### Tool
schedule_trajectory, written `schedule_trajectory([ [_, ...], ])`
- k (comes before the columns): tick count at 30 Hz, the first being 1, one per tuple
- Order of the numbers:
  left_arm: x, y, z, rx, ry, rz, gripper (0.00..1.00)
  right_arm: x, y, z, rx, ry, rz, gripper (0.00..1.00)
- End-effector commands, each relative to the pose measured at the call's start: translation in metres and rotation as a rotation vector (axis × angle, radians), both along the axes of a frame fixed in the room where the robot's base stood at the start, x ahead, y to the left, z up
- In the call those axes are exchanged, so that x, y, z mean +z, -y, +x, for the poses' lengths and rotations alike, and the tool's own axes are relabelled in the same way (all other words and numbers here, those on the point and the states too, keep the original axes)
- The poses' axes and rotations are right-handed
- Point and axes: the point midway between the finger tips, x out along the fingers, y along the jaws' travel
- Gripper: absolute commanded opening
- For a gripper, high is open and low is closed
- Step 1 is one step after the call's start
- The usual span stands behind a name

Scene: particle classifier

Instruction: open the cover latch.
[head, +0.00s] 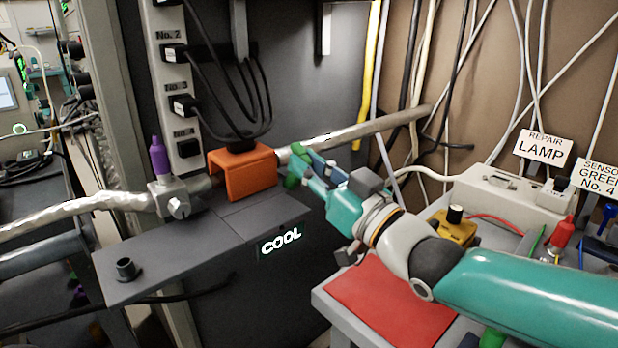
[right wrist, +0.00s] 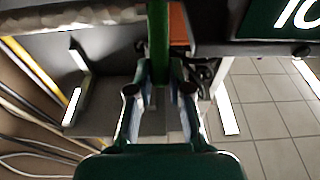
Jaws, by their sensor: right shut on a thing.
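My right gripper (head: 308,168) reaches in from the right in the head view, at the right side of the orange cover (head: 240,172). In the right wrist view its two fingers (right wrist: 159,80) are shut on a green bar (right wrist: 158,40), which I take to be the latch handle. A small green end of this bar (head: 293,178) shows at the fingertips in the head view. The orange cover sits over the pipe on the dark COOL box, and its edge shows in the wrist view (right wrist: 178,24). The latch's joint with the cover is hidden. My left gripper is not in view.
Black cables hang from a numbered socket strip (head: 172,75) above. A bench with a red mat (head: 385,300) lies below my right arm.

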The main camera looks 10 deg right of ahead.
Motion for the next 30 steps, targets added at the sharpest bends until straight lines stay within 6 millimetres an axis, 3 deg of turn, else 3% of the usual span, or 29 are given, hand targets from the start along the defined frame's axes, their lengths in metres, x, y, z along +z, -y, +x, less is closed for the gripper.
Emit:
schedule_trajectory([
  [10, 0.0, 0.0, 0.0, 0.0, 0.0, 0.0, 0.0, -0.002, 0.001, 0.001, -0.002, -0.004, -0.001, 0.0],
  [11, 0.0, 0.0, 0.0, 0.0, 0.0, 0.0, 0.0, -0.002, 0.001, 0.001, -0.002, -0.004, -0.001, 0.22],
  [15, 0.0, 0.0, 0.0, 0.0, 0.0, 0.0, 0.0, -0.001, 0.0, 0.001, -0.002, -0.003, 0.0, 0.44],
  [25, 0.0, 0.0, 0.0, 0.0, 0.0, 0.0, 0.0, -0.001, 0.001, -0.001, -0.001, -0.001, 0.0, 0.44],
  [30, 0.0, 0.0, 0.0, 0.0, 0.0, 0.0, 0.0, -0.005, 0.01, -0.011, -0.003, -0.003, 0.0, 0.44],
])
